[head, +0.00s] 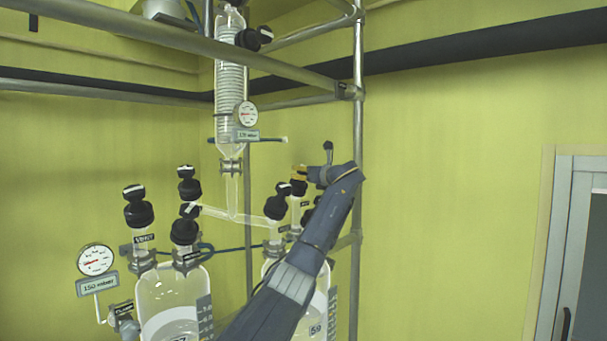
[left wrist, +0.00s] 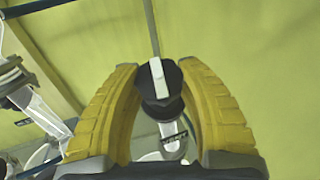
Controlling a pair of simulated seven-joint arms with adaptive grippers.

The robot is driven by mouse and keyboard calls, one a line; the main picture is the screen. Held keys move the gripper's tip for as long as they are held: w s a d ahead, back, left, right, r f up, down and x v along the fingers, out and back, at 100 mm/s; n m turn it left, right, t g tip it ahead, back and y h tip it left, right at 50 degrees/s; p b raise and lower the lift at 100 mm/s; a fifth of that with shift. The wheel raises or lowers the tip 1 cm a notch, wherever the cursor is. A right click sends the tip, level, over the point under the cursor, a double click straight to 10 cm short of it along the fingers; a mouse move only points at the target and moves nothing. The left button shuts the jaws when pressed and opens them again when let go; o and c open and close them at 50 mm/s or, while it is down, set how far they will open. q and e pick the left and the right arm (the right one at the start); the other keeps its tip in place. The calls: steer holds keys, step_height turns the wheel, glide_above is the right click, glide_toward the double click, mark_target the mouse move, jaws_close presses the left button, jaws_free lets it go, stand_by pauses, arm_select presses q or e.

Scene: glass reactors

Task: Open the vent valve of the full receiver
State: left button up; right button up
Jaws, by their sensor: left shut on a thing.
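My left gripper (head: 299,173) has yellow fingers and is shut on the black vent valve knob (left wrist: 160,92) of the right receiver. In the left wrist view the knob, with a white bar across its top, sits between the fingers (left wrist: 158,100); the bar runs nearly upright. A small label (left wrist: 174,139) shows on the glass neck below. In the head view the right receiver (head: 321,315) is a glass vessel partly hidden by my arm. The left receiver (head: 172,290) holds pale liquid in its lower part; its vent valve (head: 137,208) is black with a white bar. My right gripper is not in view.
Another black valve (head: 277,205) stands close left of my gripper. A glass column (head: 231,90) with a gauge (head: 247,114) hangs above. A steel upright (head: 358,120) stands just right of my gripper. The left receiver's gauge (head: 96,260) is at the left. The wall side right is free.

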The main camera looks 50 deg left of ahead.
arm_select(q)
steer(key=shift+n+g, duration=0.3)
steer(key=shift+g, duration=0.1)
steer(key=shift+n+g, duration=1.4)
steer(key=o, duration=1.3)
steer(key=shift+d, duration=0.1)
steer(key=d, duration=0.8)
steer(key=w+d, duration=0.1)
steer(key=d, duration=0.3)
